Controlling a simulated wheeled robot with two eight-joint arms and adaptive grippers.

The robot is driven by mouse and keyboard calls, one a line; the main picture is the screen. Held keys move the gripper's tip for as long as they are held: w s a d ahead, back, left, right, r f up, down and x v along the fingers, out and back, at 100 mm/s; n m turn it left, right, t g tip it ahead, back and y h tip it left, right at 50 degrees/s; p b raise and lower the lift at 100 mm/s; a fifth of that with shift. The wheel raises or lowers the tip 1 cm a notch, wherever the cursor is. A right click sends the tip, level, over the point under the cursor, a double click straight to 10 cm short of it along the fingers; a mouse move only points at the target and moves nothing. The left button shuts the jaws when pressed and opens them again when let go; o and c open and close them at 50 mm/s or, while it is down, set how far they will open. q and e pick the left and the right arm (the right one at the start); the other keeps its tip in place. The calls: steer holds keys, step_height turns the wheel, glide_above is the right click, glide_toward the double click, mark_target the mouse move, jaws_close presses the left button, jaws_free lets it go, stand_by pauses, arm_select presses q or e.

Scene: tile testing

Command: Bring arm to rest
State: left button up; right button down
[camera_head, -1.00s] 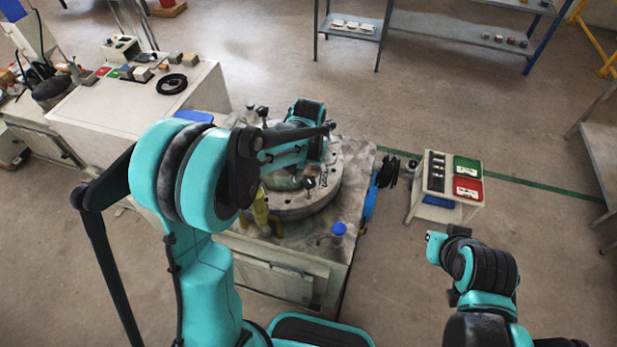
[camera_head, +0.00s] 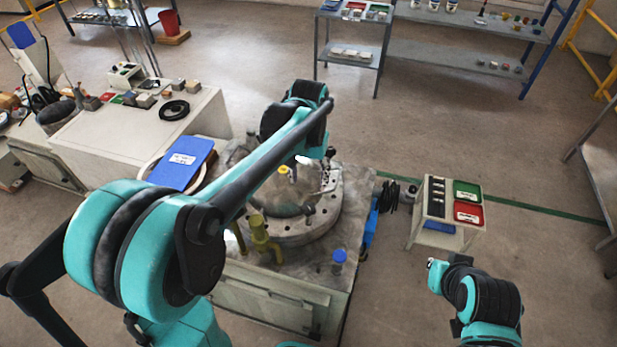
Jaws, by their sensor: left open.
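My left arm comes in from the lower left and reaches across to the round metal fixture on the workbench (camera_head: 270,290). Its wrist is over the back of the bench. My left gripper (camera_head: 304,160) shows only in small part there, below the dark wrist and above the fixture (camera_head: 300,232); it is open, and I see nothing held. My right arm is folded at the lower right, over bare floor, and its gripper does not show.
A yellow fitting (camera_head: 262,238) and a blue-capped bottle (camera_head: 338,258) stand on the bench. A small cart (camera_head: 428,235) with red and green trays is to the right. Floor between cart and shelves (camera_head: 465,48) is clear.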

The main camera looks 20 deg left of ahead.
stand_by(0.4)
arm_select(q)
steer(key=s+a+t, duration=0.3)
steer(key=s+t, duration=0.4)
steer(key=s, duration=0.9)
steer(key=shift+s+n, duration=0.3)
steer(key=shift+a+f, duration=0.1)
steer(key=shift+c, duration=0.3)
